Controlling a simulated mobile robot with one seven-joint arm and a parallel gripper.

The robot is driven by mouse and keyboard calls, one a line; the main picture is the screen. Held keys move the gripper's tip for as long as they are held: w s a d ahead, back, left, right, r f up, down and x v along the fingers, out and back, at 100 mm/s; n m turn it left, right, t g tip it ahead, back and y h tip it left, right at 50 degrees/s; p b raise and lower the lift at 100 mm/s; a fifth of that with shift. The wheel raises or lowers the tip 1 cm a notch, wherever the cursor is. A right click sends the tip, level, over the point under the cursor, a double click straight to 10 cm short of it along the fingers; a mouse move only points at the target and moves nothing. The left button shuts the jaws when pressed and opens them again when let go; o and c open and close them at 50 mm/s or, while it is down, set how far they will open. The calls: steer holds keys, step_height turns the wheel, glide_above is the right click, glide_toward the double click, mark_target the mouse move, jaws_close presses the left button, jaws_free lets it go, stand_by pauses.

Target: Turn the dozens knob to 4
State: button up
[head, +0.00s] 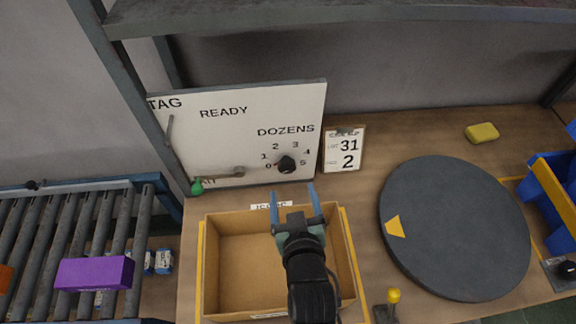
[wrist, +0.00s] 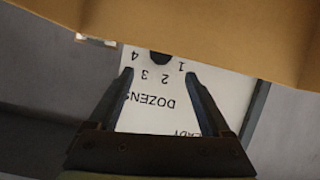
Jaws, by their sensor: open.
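The dozens knob (head: 286,164) is a small black knob on the white panel (head: 235,130), with the numbers 0 to 5 around it under the word DOZENS. I cannot tell which number it points to. My gripper (head: 293,191) is open and empty, in front of and a little below the knob in the head view, over the cardboard box. In the wrist view the panel is upside down. The knob (wrist: 160,58) shows there between the open fingers (wrist: 160,74), partly hidden by the brown box edge. The fingers appear apart from the knob.
An open cardboard box (head: 212,260) lies under my gripper. A card (head: 344,149) reading 31 and 2 stands right of the panel. A dark turntable (head: 455,230) is on the right.

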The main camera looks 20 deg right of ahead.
mark_target(288, 169)
steer(key=x, duration=1)
steer(key=shift+w, duration=0.1)
jaws_close()
